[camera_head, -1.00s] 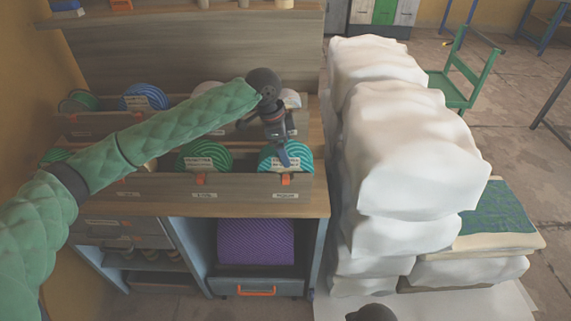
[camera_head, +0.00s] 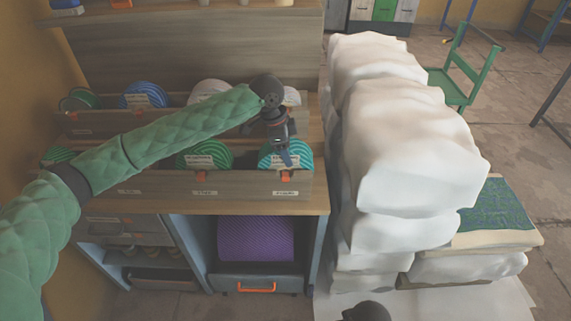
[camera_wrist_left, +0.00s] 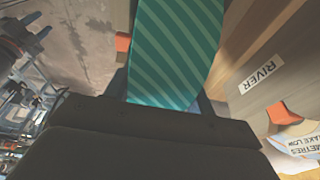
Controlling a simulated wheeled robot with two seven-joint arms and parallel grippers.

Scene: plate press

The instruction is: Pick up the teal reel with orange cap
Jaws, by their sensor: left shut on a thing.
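The teal reel with diagonal stripes (camera_head: 302,155) stands in the front rack's right-hand slot in the head view, with a pale label on its face. My left gripper (camera_head: 286,157) comes down on it from above and is shut on it. In the left wrist view the teal reel (camera_wrist_left: 178,45) fills the space ahead of the dark gripper body, with an orange piece (camera_wrist_left: 122,44) at its left edge. The fingertips are mostly hidden. I cannot tell whether the reel is clear of the slot floor.
A green reel (camera_head: 218,156) stands left of it in the front rack. A blue reel (camera_head: 140,94) and others stand in the rear row. White wrapped bundles (camera_head: 410,150) are stacked close on the right. A purple roll (camera_head: 255,239) lies below the counter.

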